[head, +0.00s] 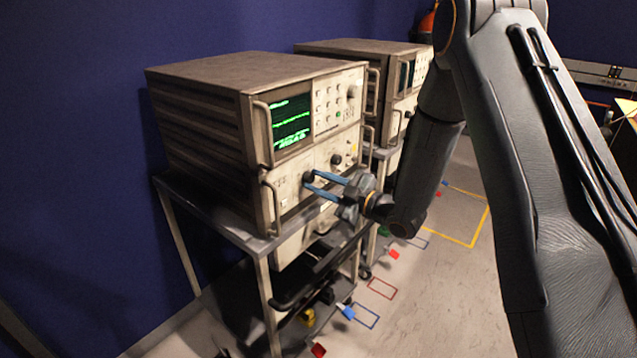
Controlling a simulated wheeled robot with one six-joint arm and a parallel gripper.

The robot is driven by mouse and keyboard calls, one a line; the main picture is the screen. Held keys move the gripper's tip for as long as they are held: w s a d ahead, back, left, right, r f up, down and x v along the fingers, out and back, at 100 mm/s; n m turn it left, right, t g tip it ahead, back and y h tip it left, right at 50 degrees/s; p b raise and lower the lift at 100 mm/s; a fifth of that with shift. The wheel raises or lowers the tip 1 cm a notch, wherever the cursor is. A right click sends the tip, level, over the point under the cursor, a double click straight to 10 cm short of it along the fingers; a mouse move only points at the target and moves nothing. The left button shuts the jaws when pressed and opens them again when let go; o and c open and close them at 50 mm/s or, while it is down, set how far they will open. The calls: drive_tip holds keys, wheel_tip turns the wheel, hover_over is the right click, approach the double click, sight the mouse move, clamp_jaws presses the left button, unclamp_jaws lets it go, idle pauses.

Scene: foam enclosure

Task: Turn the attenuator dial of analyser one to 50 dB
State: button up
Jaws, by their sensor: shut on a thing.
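The nearer analyser (315,150) stands on a dark metal cart (215,208), its lit green-on-black screen (291,123) facing right. I cannot tell from labels whether it is analyser one. My gripper (312,182) reaches its lower front panel from the right. Its blue fingers are shut on a dark dial (308,177) at the left of the lower panel. Another dark knob (336,160) sits up and to the right of it. The dial's markings and setting are too small to read.
A second, similar analyser (360,47) stands behind on its own cart. Handles (270,208) stick out at the panel's left edge, near my fingers. A blue wall is behind. The floor at right is mostly clear, with coloured taped outlines (382,288) and small blocks.

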drive_tip(key=m, duration=0.4)
drive_tip(key=shift+m, duration=1.8)
drive_tip(key=o, duration=1.1)
drive_tip(key=shift+c, duration=0.2)
drive_tip(key=shift+d, duration=0.1)
drive_tip(key=b+v, duration=0.1)
drive_tip(key=v, duration=0.6)
drive_tip(key=shift+s+d, duration=0.25)
